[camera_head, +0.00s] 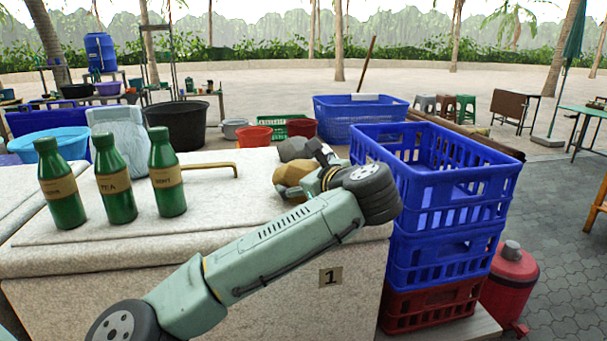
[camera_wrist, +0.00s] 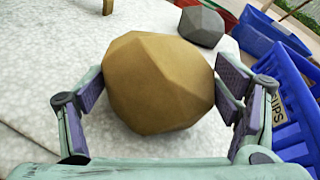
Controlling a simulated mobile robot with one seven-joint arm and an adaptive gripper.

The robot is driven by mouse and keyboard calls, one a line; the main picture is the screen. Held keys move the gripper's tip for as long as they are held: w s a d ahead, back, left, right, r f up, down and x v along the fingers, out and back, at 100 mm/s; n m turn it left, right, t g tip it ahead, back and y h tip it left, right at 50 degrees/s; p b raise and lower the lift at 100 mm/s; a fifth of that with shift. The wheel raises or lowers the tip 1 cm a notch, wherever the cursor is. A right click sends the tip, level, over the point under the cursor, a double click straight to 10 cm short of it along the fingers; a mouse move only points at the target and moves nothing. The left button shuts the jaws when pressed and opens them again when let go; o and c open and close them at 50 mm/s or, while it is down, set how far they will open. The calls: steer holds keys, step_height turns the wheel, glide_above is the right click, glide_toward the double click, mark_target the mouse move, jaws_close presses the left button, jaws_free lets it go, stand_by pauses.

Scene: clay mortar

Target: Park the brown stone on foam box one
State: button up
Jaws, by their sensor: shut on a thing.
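The brown stone (camera_wrist: 158,85) is a large faceted lump between the two finger pads of my gripper (camera_wrist: 165,92). My gripper is shut on it from both sides. In the head view the stone (camera_head: 291,176) shows at the right part of foam box one (camera_head: 205,285), partly hidden by my gripper (camera_head: 318,178). Foam box one is speckled white, with a "1" label on its front. The stone is over or on its lid; I cannot tell whether it touches.
A grey stone (camera_head: 294,148) lies just behind the brown one on the lid. Three green bottles (camera_head: 115,180) stand at the lid's left, near a brass-coloured handle (camera_head: 208,166). Stacked blue crates (camera_head: 440,220) rise close on the right. The middle of the lid is clear.

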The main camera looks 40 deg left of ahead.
steer(key=o, duration=1.9)
steer(key=shift+r, duration=0.15)
steer(key=shift+s+d, duration=0.1)
steer(key=shift+d, duration=0.2)
steer(key=b+v, duration=0.2)
steer(key=v, duration=0.8)
steer(key=shift+s+d+r, duration=0.15)
steer(key=shift+r, duration=0.05)
steer(key=shift+s+d, duration=0.15)
steer(key=shift+d, duration=0.3)
